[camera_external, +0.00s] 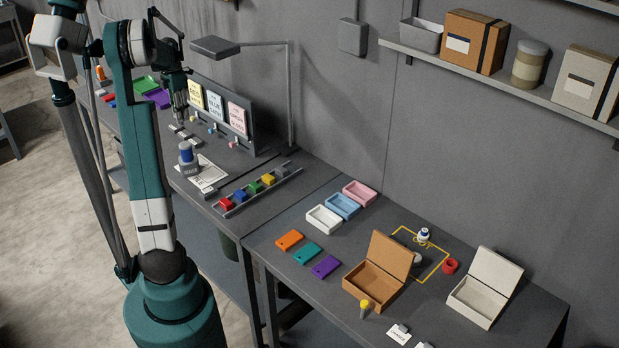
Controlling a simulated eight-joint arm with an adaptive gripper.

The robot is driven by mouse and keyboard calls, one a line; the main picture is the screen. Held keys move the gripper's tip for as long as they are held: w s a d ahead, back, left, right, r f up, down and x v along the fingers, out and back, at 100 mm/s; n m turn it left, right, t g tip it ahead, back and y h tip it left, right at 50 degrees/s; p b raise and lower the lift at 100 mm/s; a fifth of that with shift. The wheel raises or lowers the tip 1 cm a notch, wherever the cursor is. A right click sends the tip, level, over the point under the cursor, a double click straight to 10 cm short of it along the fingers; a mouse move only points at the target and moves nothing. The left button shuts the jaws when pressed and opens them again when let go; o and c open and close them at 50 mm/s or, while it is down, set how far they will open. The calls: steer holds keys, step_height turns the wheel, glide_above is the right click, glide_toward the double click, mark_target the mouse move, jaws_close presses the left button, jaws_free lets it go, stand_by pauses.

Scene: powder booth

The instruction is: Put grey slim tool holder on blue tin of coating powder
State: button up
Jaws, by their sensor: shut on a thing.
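My gripper (181,112) is at the far left table, low over its surface, with its fingers pointing down. It is shut on a small grey thing, which seems to be the grey slim tool holder; the fingers and dark background hide most of it. The blue tin of coating powder (186,153) seems to be the upright blue-and-white can in front of my gripper, nearer the camera. It stands by a grey labelled block (190,169) and a white printed sheet (210,175). My gripper is apart from the tin.
A board with coloured cards (215,108) stands right of my gripper, under a lamp (215,46). A rack of coloured blocks (254,187) lies nearer the front. The right table holds trays, an open brown box (371,286) and an open white box (480,300).

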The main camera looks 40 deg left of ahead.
steer(key=shift+f, duration=0.1)
glide_toward(185, 144)
stand_by(0.6)
steer(key=shift+f, duration=2.1)
steer(key=shift+f, duration=0.15)
steer(key=o, duration=1.1)
step_height(185, 144, up, 12)
steer(key=shift+r, duration=0.15)
